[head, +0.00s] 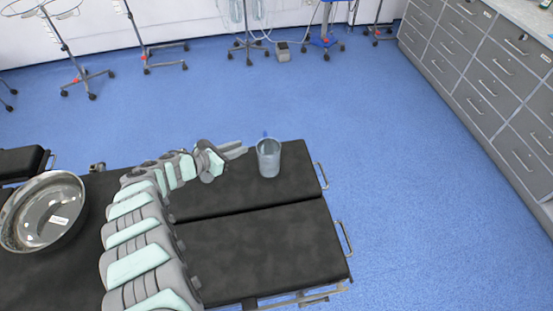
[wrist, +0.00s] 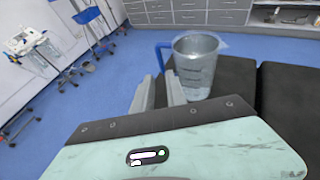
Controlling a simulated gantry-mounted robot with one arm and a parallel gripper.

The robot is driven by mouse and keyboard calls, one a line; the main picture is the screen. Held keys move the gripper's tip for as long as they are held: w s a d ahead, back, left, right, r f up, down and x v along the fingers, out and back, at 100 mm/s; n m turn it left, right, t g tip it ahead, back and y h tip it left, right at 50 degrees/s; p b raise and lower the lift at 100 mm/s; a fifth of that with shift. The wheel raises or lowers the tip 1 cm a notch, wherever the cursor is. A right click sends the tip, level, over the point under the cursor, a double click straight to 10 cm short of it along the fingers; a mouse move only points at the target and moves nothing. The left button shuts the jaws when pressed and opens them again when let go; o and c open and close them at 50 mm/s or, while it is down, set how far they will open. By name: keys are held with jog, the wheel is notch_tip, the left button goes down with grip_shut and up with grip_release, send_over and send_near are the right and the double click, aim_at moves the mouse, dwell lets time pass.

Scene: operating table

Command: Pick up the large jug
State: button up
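A clear jug (head: 269,160) with a blue handle stands upright near the far right end of the black operating table (head: 260,250). In the wrist view the jug (wrist: 197,68) is just beyond my fingers, with dark measuring marks on its side and its blue handle (wrist: 163,54) to the left. My gripper (head: 238,150) is just left of the jug in the head view, fingers pointing toward it. The fingers also show in the wrist view (wrist: 161,93), parted with a gap between them and nothing held. The handle is mostly hidden behind the jug in the head view.
A large steel bowl (head: 43,212) with a small white label inside sits on the table at the left. Metal side rails (head: 343,238) run at the table's right end. Grey drawer cabinets (head: 490,80) stand at the right, wheeled stands (head: 75,70) at the back.

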aim_at(260, 143)
jog(key=b+x, duration=0.3)
jog(key=x, duration=0.2)
jog(key=shift+w+d+f, duration=0.1)
jog(key=shift+f, duration=0.2)
jog(key=w+d+f+b, duration=0.1)
jog(key=b, duration=0.1)
jog(key=w+d+f+b, duration=0.1)
jog(key=b, duration=0.1)
jog(key=shift+d+f, duration=0.25)
jog(key=shift+d, duration=0.1)
jog(key=shift+w+d+b, duration=0.4)
jog(key=shift+b, duration=0.3)
jog(key=shift+c, duration=0.3)
grip_shut()
